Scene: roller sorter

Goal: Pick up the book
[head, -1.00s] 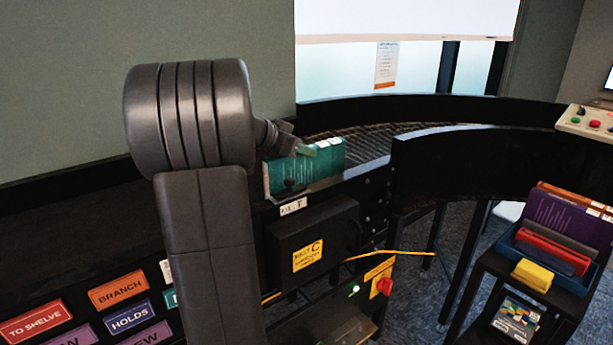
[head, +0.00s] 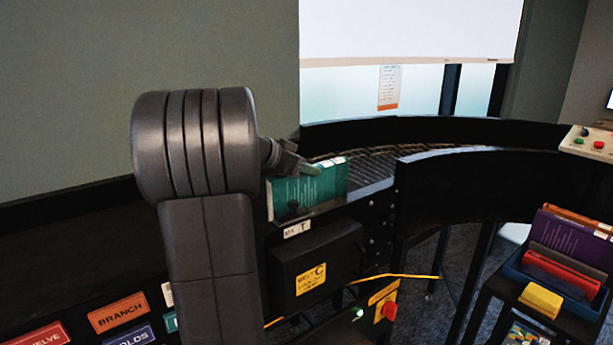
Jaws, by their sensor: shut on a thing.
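A teal-green book (head: 322,184) with white line marks stands upright at the near edge of the roller conveyor (head: 372,168), just right of my arm. My gripper (head: 308,168) is at the book's top edge, and one greenish-grey finger shows there. The gripper is shut on the book. I cannot tell whether the book's lower edge touches the conveyor.
A black curved side wall (head: 470,185) bounds the conveyor on the right. Below the book are a black box with a yellow label (head: 318,262) and a red switch (head: 389,311). A blue bin (head: 560,284) of books stands at right. A control panel (head: 590,143) is behind it.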

